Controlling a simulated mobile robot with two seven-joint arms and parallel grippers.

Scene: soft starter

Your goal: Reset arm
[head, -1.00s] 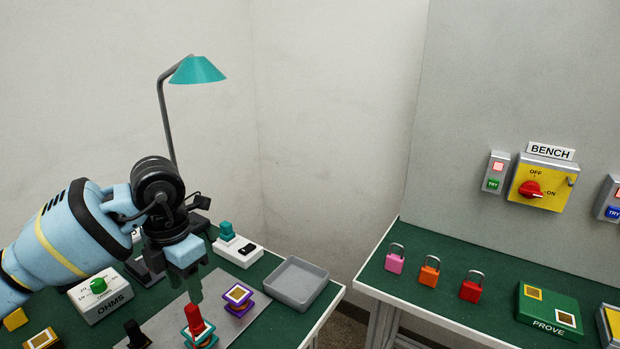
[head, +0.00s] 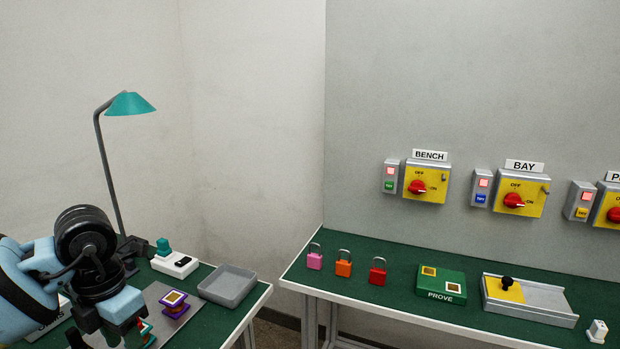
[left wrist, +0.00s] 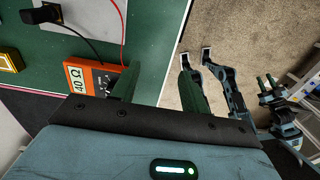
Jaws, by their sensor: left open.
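My left arm comes in at the lower left of the head view. Its gripper (head: 135,338) is low over the grey plate (head: 158,292) on the left bench, partly cut off by the picture edge. In the left wrist view the green fingers of this gripper (left wrist: 157,78) stand wide apart with nothing between them. They are above the bench edge, with the orange ohm meter (left wrist: 88,78) close to the left finger. A small gripper with green fingers, seemingly my right one (left wrist: 268,83), shows at the right of the wrist view; its opening is unclear.
The left bench holds a purple-framed block (head: 174,303), a grey tray (head: 228,285), a white socket box (head: 175,263) and a lamp (head: 130,104). The right bench holds padlocks (head: 344,264), a green PROVE box (head: 441,286) and a grey tray (head: 545,299). Switches (head: 427,182) line the wall.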

